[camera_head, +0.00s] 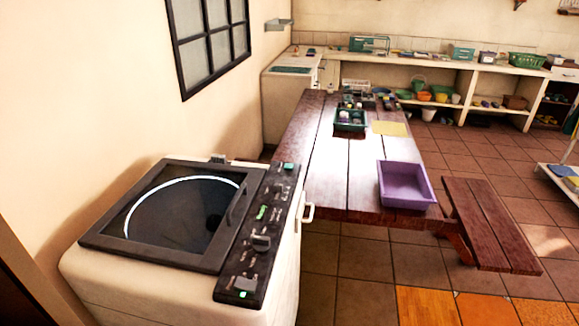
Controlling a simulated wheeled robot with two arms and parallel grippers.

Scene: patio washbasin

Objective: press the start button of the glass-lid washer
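The glass-lid washer (85,283) stands at the lower left, white-bodied with a dark top. Its dark-framed glass lid (180,212) is shut, and a pale ring shows in the glass. A black control panel (236,262) runs along the right side of the top. On it are a green-lit spot at the near end (243,294), a green display-like patch in the middle (262,212), a green patch at the far end (289,167) and a dark knob (261,243). I cannot tell which is the start button. Neither gripper is in view.
A wooden picnic table (325,185) stands close behind the washer, with a purple tub (405,185) and a green tray (350,120). Its bench (490,225) is to the right. A second white machine (290,90) stands against the wall. Tiled floor (360,280) is clear at right front.

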